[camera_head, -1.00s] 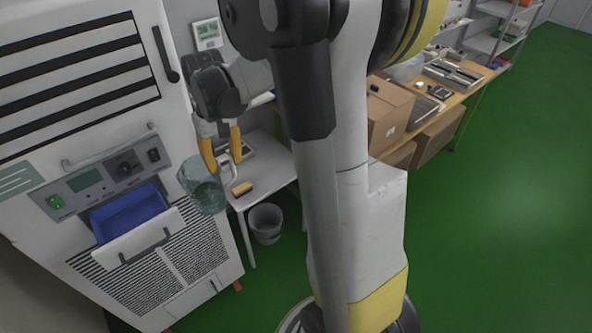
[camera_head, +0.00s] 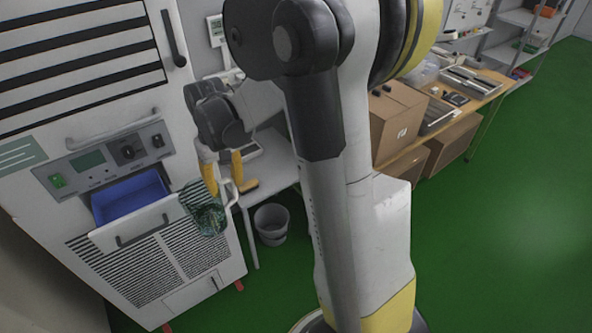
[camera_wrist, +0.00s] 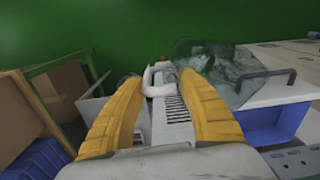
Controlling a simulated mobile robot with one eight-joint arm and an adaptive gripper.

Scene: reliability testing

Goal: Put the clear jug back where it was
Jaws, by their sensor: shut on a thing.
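The clear jug (camera_head: 207,218) hangs from my gripper (camera_head: 224,174) in the head view, beside the right end of the open drawer's front. It looks tilted, and the machine's dark stripes show through it. My yellow fingers are closed around the jug's pale handle (camera_wrist: 152,82) in the wrist view. The jug's clear body (camera_wrist: 222,72) lies to the right of the fingers there and overlaps the drawer front. My gripper (camera_wrist: 160,88) hides part of the handle. The jug is off any surface as far as I can see.
A white machine (camera_head: 80,100) on the left has an open blue drawer (camera_head: 130,197) sticking out. A small white table (camera_head: 270,170) with a device stands behind my gripper. A grey bin (camera_head: 271,224) is on the green floor. Cardboard boxes (camera_head: 396,118) stand by a wooden bench.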

